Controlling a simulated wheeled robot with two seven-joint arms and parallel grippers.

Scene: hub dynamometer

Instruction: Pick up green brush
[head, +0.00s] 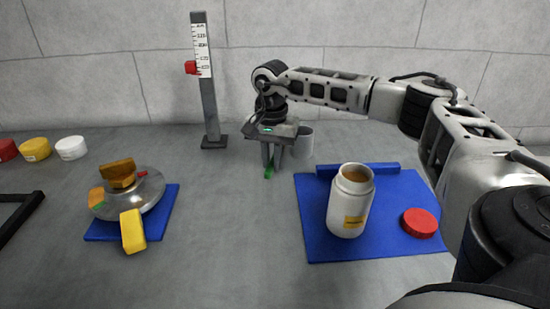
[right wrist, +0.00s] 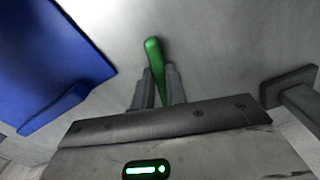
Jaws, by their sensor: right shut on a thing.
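In the right wrist view the brush's rounded green end (right wrist: 153,52) sticks out between the two fingertips of the gripper (right wrist: 158,80). The rest of the brush is hidden by the fingers and gripper body. I cannot tell whether the brush touches the table. My left gripper is not in view.
A post with a scale (head: 208,100) stands to the left. A blue mat (head: 315,220) holds an open white jar (head: 350,205) and red lid (head: 420,223). A silver hub (head: 145,195) sits on another blue mat (head: 105,230).

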